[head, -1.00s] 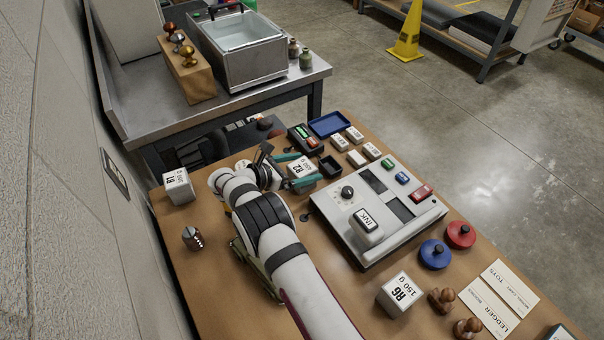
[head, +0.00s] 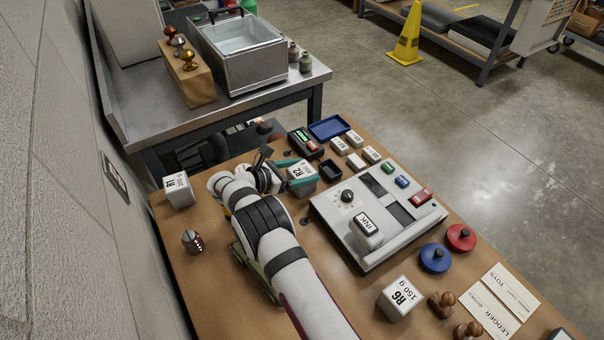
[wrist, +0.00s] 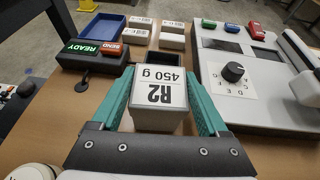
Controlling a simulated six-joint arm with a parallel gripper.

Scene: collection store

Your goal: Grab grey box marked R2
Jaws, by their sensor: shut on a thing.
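The grey box marked R2 (wrist: 158,105) stands between the teal fingers of my gripper (wrist: 162,100) in the wrist view. Its top label reads R2, 450 g. My gripper is shut on it, one finger against each side. In the head view the R2 box (head: 300,177) is at the far part of the wooden table, with my gripper (head: 300,175) around it from the left. I cannot tell whether its base touches the table.
A white machine with a knob (head: 347,196) stands just right of the box. A small black tray (head: 330,169), a READY/SEND panel (head: 305,143) and a blue tray (head: 329,127) lie beyond it. Other boxes, R1 (head: 178,189) and R6 (head: 398,297), stand left and front.

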